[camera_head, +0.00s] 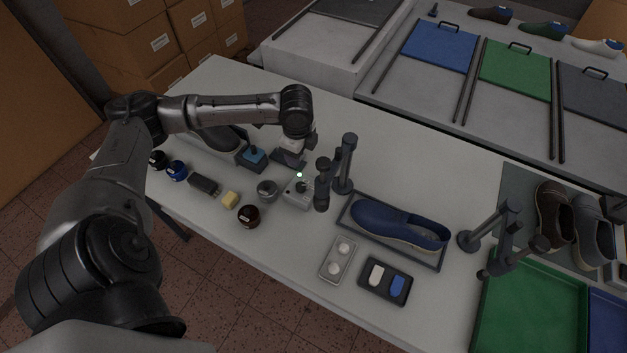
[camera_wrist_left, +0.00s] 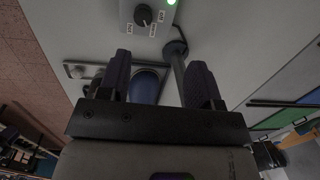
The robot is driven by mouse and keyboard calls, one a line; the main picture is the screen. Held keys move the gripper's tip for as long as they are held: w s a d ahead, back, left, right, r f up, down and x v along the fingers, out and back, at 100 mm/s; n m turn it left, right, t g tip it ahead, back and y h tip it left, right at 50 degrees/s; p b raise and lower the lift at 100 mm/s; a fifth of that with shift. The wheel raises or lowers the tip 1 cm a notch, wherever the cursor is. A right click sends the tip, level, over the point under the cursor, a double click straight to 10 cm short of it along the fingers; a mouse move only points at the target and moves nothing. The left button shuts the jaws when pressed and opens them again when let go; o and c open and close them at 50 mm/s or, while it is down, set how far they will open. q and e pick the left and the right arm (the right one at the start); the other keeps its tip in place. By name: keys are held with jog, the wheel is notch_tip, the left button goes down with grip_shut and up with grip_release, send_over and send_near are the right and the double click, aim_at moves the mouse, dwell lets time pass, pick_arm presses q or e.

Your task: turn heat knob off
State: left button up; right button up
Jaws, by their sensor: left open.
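A small light-grey control box (camera_head: 296,196) stands on the table with a lit green light (camera_head: 299,175). In the left wrist view the box (camera_wrist_left: 128,14) is at the top edge, with a dark round knob (camera_wrist_left: 143,15), small labels around it and the green light (camera_wrist_left: 171,2) glowing. My left gripper (camera_wrist_left: 160,76) is open and empty, its two dark fingers apart from the knob. In the head view my left gripper (camera_head: 291,150) is just behind the box and partly hidden by its own wrist. My right gripper is in neither view.
Dark upright posts (camera_head: 346,160) stand right of the box, close to my left gripper. Jars and a yellow sponge (camera_head: 230,199) sit left of the box. The table's front edge is clear below the box.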

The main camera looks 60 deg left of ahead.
aim_at(300, 185)
pick_arm(q)
jog(key=f+m, duration=0.1)
jog(key=f, duration=0.3)
jog(key=d+f+m+b, duration=0.1)
jog(key=f, duration=0.4)
jog(key=s+f+m, duration=0.1)
jog(key=f, duration=0.4)
jog(key=shift+d+h, duration=0.2)
jog(key=shift+h, duration=0.2)
